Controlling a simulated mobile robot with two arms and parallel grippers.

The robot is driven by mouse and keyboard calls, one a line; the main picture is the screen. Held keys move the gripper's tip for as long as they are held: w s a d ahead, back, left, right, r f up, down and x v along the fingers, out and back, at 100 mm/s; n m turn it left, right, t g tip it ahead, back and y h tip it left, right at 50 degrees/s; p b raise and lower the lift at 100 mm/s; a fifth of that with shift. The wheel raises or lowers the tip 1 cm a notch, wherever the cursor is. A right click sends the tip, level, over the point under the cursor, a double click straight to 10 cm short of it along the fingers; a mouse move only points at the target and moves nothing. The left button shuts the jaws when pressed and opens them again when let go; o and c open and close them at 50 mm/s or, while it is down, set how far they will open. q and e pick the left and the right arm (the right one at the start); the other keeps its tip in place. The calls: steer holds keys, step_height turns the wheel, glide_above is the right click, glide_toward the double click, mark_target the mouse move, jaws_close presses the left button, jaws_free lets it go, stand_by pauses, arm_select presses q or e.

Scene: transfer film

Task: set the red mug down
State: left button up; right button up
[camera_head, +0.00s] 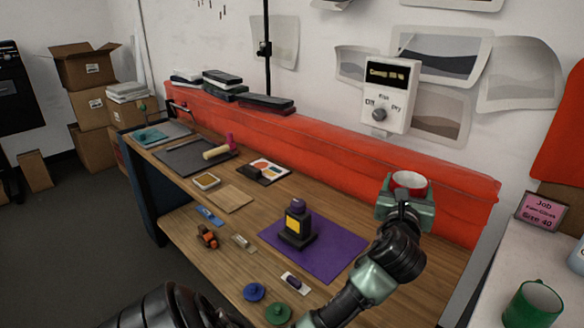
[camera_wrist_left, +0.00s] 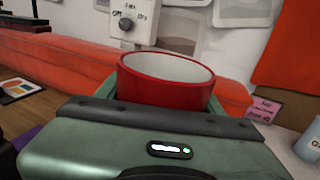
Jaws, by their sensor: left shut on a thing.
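The red mug (camera_head: 409,183) is upright in my left gripper (camera_head: 404,198), in front of the orange padded ledge near the right end of the wooden workbench. It appears raised above the bench top. In the left wrist view the red mug (camera_wrist_left: 168,82) fills the middle, its white inside open upward, with the green gripper body (camera_wrist_left: 150,140) in front of it. The gripper is shut on the mug; its fingertips and the mug's lower part are mostly hidden. My right gripper is not in view.
The wooden bench (camera_head: 345,210) holds a purple mat (camera_head: 335,258) with a dark yellow-labelled device (camera_head: 297,228), plus several small tools and discs. At right, a white counter (camera_head: 500,255) carries a green mug (camera_head: 533,305) and a pink sign (camera_head: 541,211). A dial box (camera_head: 388,95) hangs on the wall.

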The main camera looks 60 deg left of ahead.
arm_select(q)
steer(key=shift+w+a+r+y, duration=0.3)
steer(key=shift+a+r, duration=0.1)
steer(key=shift+a, duration=0.3)
steer(key=shift+f+b, duration=2.45)
steer(key=shift+f, duration=7.55)
steer(key=shift+f, duration=0.15)
steer(key=o, duration=1.8)
steer(key=shift+c, duration=0.2)
